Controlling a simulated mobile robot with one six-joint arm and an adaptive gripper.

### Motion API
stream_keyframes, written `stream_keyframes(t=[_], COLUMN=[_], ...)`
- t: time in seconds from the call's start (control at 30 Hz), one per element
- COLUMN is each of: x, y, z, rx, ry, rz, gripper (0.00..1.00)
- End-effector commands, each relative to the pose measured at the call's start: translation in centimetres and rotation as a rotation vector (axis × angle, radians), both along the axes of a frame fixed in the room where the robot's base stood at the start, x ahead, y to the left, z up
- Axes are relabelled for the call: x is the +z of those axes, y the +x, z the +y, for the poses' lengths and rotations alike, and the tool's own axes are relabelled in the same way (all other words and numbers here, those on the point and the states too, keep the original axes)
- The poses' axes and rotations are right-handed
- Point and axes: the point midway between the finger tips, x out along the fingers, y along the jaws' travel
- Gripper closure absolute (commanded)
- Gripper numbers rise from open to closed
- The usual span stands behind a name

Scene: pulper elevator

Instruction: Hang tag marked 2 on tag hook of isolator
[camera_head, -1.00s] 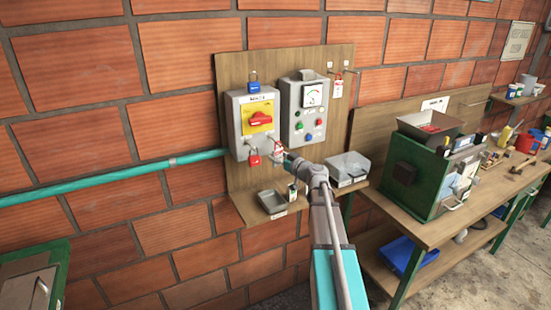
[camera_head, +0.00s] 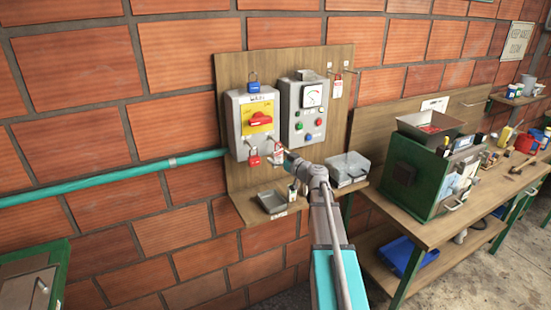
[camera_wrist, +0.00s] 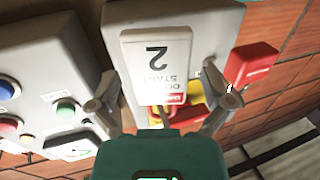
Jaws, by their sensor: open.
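The isolator (camera_head: 238,140) is a grey box on the wooden wall board with a red handle on a yellow plate; it also shows in the wrist view (camera_wrist: 205,25). The white tag marked 2 (camera_wrist: 158,55) appears upside down in the wrist view, in front of the isolator. It also shows in the head view (camera_head: 278,148) by the isolator's lower right corner. My gripper (camera_wrist: 158,75) is open, with one finger on each side of the tag. In the head view my gripper (camera_head: 286,158) is at the tag. I cannot tell whether the tag hangs on the tag hook.
A red padlock (camera_head: 253,157) hangs below the isolator and a blue padlock (camera_head: 254,86) above it. A button panel (camera_head: 304,112) is mounted close on the right. A cluttered bench (camera_head: 425,220) is farther right.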

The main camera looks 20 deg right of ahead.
Motion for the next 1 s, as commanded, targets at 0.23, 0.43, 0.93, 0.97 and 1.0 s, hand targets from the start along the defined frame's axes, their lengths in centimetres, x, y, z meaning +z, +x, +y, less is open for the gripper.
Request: stream_keyframes(t=[0.23,0.43,0.93,0.97,1.0], x=[0.0,0.0,0.0,0.0,0.0], y=[-1.0,-3.3,-10.3,-10.5,-10.8], z=[-0.3,-1.0,-3.2,-3.3,-3.4], rx=[-0.001,-0.002,-0.002,-0.002,-0.001], ry=[0.0,0.0,0.0,0.0,0.0], rz=[0.0,0.0,0.0,0.0,0.0], gripper=[0.0,0.0,0.0,0.0,0.0])
